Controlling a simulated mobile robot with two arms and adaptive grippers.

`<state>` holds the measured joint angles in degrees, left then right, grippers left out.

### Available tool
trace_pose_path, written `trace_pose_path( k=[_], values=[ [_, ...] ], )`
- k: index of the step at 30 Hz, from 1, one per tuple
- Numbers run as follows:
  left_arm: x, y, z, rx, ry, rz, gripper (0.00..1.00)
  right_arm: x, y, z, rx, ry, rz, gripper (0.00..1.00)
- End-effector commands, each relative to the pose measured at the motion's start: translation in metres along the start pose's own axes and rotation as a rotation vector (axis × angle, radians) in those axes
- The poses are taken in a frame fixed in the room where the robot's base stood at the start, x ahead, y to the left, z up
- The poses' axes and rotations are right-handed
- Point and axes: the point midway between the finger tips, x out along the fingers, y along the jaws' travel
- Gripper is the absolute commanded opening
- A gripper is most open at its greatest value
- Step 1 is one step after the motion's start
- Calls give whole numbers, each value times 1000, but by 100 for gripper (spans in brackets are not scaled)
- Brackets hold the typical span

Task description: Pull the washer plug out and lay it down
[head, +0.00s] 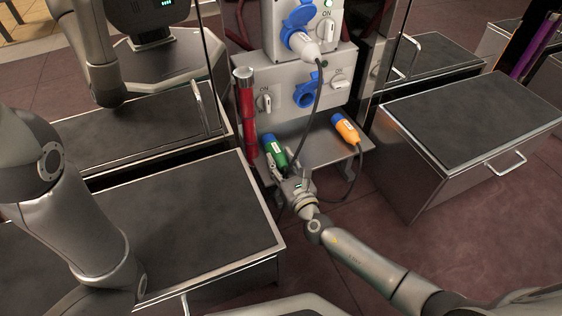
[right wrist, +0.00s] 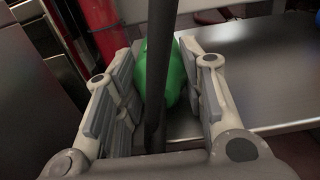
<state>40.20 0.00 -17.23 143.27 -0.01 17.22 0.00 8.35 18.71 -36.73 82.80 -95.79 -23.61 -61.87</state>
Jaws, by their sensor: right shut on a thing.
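My right gripper (head: 285,168) is shut on the green plug (head: 273,148) with a blue end, at the left of the metal shelf below the socket boxes. In the right wrist view the green plug (right wrist: 163,72) sits between the fingers (right wrist: 160,95), partly hidden by a dark cable. A white plug (head: 305,47) is in the upper blue socket (head: 299,18). The lower blue socket (head: 307,92) has its lid open and holds no plug. An orange plug (head: 345,128) lies on the shelf's right side. I cannot tell by labels which plug is the washer's. My left gripper is out of view.
A red cylinder (head: 245,112) stands upright left of the lower box. Dark-topped metal cabinets stand at left (head: 190,215) and right (head: 470,115). Black cables hang before the boxes and shelf. The shelf (head: 312,152) has bare room between the green and orange plugs.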

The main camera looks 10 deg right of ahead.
Motion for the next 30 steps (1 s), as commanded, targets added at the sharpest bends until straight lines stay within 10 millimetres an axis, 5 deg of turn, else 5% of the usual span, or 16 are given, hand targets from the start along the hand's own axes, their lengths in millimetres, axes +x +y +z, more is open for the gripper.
trace_pose_path(
  k=[5, 6, 11, 23, 30],
  values=[
    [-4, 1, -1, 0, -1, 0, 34, 0, 0, -3, 0, -2, 0, 0],
    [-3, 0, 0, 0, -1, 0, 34, 0, 0, -2, 0, -1, 0, 41],
    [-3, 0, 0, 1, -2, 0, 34, 0, 0, -2, 0, 0, 1, 62],
    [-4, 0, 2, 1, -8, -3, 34, -6, 1, -5, 0, 4, 3, 63],
    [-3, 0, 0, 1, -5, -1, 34, -43, 0, -6, -1, 8, 2, 63]
  ],
)
